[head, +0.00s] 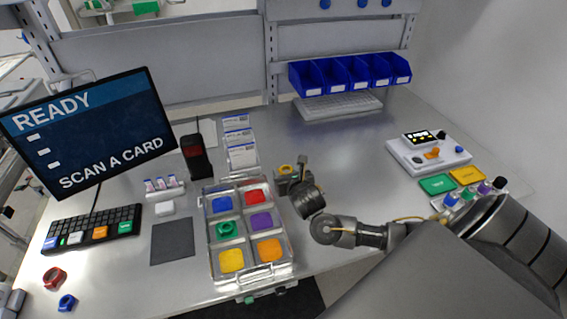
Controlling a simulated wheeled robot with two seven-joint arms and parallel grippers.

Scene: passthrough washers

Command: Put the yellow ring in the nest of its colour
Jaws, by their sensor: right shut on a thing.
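The yellow ring (286,169) is held in my right gripper (284,174), which is shut on it above the table, just beyond the tray's upper right corner. The clear tray (213,270) has six coloured nests. The yellow nest (232,261) is at the near left and shows no ring; the orange nest (269,250) is beside it on the right. A green ring (227,230) sits in the middle left nest. The blue nest (222,204), red nest (255,196) and purple nest (262,221) look empty. My left gripper cannot be made out.
A red ring (54,278) and a blue ring (67,302) lie at the table's near left. A dark mat (172,241) and a card reader (195,157) are left of the tray. Blue bins (350,75) stand at the back. A control box (428,154) is at right.

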